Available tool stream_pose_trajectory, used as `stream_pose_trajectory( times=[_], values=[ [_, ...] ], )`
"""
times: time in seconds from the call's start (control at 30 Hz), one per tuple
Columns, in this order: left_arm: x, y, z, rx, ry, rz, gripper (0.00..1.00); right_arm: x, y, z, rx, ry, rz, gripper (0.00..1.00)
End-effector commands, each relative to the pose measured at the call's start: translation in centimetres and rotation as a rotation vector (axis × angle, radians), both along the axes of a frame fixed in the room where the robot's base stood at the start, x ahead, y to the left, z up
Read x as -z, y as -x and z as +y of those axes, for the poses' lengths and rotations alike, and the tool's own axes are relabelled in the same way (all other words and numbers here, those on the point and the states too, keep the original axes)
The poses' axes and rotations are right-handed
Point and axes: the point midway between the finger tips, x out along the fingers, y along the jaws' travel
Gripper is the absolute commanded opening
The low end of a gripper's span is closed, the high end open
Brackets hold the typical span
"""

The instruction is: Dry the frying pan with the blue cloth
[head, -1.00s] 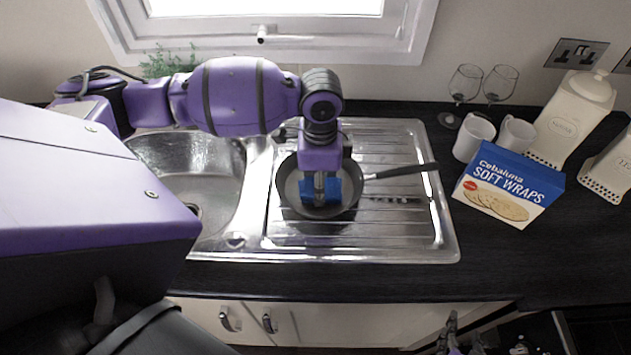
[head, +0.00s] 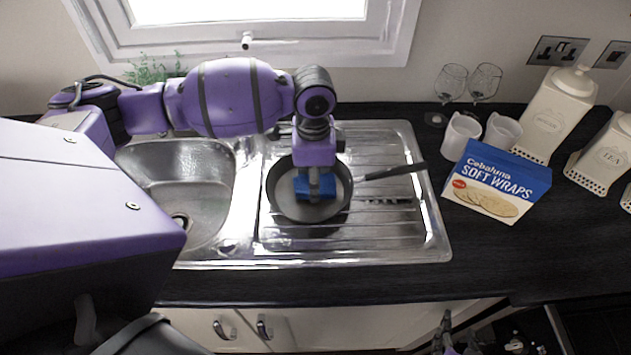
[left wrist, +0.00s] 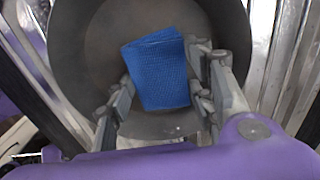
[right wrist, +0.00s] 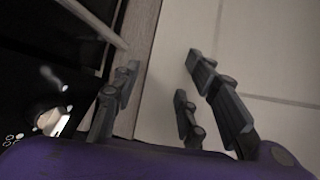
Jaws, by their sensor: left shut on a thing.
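The dark frying pan (head: 281,204) lies on the steel draining board, its handle (head: 397,172) pointing right. My left gripper (head: 314,187) reaches straight down into the pan and is shut on the blue cloth (head: 301,188). In the left wrist view the folded cloth (left wrist: 157,72) sits between the fingers, over the pan's inner base (left wrist: 88,50). Whether it presses on the base I cannot tell. My right gripper (head: 447,332) is low in front of the counter; in the right wrist view its fingers (right wrist: 163,66) are apart with nothing between them.
The sink bowl (head: 170,180) is left of the draining board (head: 400,235). To the right stand a Soft Wraps box (head: 497,182), two white mugs (head: 461,136), wine glasses (head: 484,80) and canisters (head: 548,115). Cupboard doors (head: 330,325) are below the dark counter edge.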

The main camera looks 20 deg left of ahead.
Motion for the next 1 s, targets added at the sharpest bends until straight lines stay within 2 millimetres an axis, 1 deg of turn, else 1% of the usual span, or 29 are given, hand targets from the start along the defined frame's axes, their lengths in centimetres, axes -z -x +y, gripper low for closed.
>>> stream_pose_trajectory(
  times=[0.17, 0.33, 0.63, 0.8, 1.0],
  values=[
    [-0.1, -0.4, 0.6, 0.000, 0.000, 0.000, 0.25, -0.1, -0.1, 0.0, 0.000, 0.000, -0.003, 0.40],
    [-0.1, -0.3, 0.9, -0.001, 0.000, 0.000, 0.25, -0.1, -0.1, 0.0, 0.000, 0.000, -0.003, 0.40],
    [0.0, 0.3, 2.0, -0.001, 0.000, 0.000, 0.25, -0.2, -0.2, 0.0, 0.000, 0.000, -0.005, 0.40],
    [0.0, 0.5, 2.0, 0.001, 0.000, 0.000, 0.25, -0.2, -0.2, 0.0, 0.000, 0.000, -0.005, 0.40],
    [0.1, 1.4, 2.1, 0.001, 0.000, 0.001, 0.25, -0.2, -0.2, 0.0, 0.000, 0.000, -0.005, 0.40]
  ],
)
